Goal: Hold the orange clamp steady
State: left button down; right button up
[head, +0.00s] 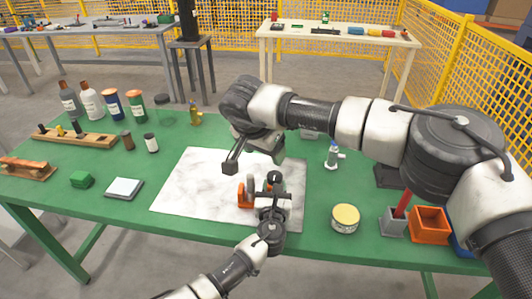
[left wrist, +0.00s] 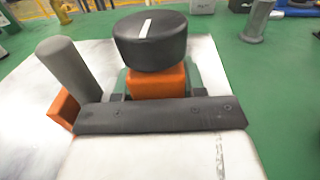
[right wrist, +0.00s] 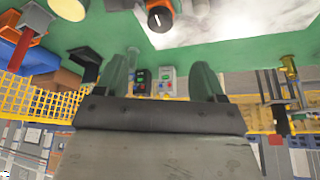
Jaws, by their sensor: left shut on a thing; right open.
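The orange clamp (head: 246,193) rests on the white sheet (head: 193,189), partly hidden by my left gripper (head: 271,190). In the left wrist view its orange block (left wrist: 158,82) sits between the fingers of my left gripper (left wrist: 160,90), which is shut on it. A black round knob (left wrist: 150,40) with a white mark tops the block. A grey cylinder (left wrist: 68,68) stands at its left, by another orange part. My right gripper (head: 255,160) hangs above and behind the clamp, apart from it. Its fingers (right wrist: 161,80) are spread and empty in the right wrist view.
A yellow-lidded tin (head: 345,217), an orange bin (head: 430,223) and a grey holder (head: 393,221) are at the right. Bottles (head: 91,101) and a wooden rack (head: 75,137) stand at the left. My right arm spans the table's right half.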

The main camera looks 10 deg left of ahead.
aim_at(275, 175)
jog(key=w+f+n, duration=0.1)
jog(key=f, duration=0.2)
jog(key=w+d+f+n+y, duration=0.1)
jog(key=f+n, duration=0.1)
jog(key=f, duration=0.2)
jog(key=w+d+f+n, duration=0.1)
jog(key=w+f, duration=0.1)
jog(key=f, duration=0.2)
jog(key=shift+n+y, duration=0.3)
jog(key=shift+y, duration=0.1)
jog(key=c, duration=0.9)
jog(key=shift+c, duration=0.2)
